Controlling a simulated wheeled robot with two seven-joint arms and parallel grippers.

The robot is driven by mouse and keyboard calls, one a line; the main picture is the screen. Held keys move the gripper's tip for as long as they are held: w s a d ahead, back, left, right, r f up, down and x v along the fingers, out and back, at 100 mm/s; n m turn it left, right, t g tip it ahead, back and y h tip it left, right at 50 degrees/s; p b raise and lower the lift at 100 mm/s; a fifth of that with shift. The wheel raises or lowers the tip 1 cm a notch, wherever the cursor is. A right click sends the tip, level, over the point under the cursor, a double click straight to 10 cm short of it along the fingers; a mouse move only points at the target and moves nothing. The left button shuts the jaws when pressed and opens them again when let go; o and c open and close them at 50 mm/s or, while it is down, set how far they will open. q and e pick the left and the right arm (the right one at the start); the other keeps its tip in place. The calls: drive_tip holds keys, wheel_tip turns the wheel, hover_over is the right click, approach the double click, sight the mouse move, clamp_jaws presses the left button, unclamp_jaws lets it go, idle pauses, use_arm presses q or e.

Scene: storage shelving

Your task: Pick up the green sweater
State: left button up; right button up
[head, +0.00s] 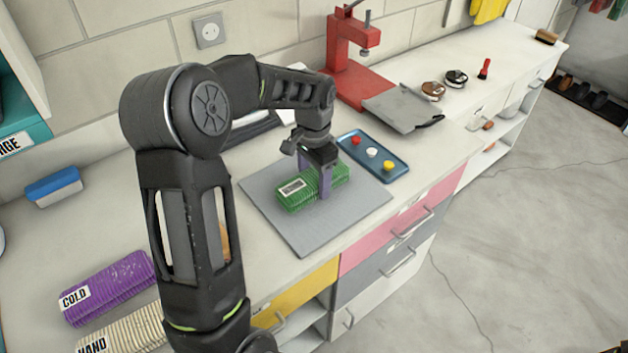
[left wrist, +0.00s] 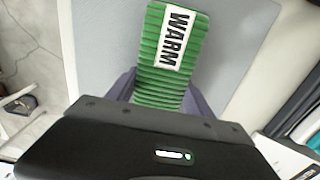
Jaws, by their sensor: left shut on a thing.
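The green sweater (head: 297,196) is a folded, ribbed bundle with a white label, lying on a grey mat (head: 262,197) on the counter. In the left wrist view the sweater (left wrist: 150,72) shows its label reading "WARM". My left gripper (head: 325,187) reaches down over the sweater from above, with its purple-grey fingers on either side of it. It is shut on the sweater, which appears to be still at mat level. In the left wrist view the gripper's body hides the sweater's near end. My right gripper is not in view.
A blue tray (head: 382,170) with red, white and yellow pieces lies right behind the mat. A red press (head: 350,60) stands at the back. A purple folded garment (head: 118,285) labelled "COLD" and a cream one (head: 130,330) lie at the front left. A blue brush (head: 53,184) is at the far left.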

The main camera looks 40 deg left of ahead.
sight(314, 176)
use_arm(q)
drive_tip(key=shift+r, duration=0.15)
wheel_tip(314, 176, up, 10)
drive_tip(key=shift+f+b, duration=0.1)
drive_tip(key=shift+b, duration=0.5)
drive_tip(key=shift+f, duration=0.1)
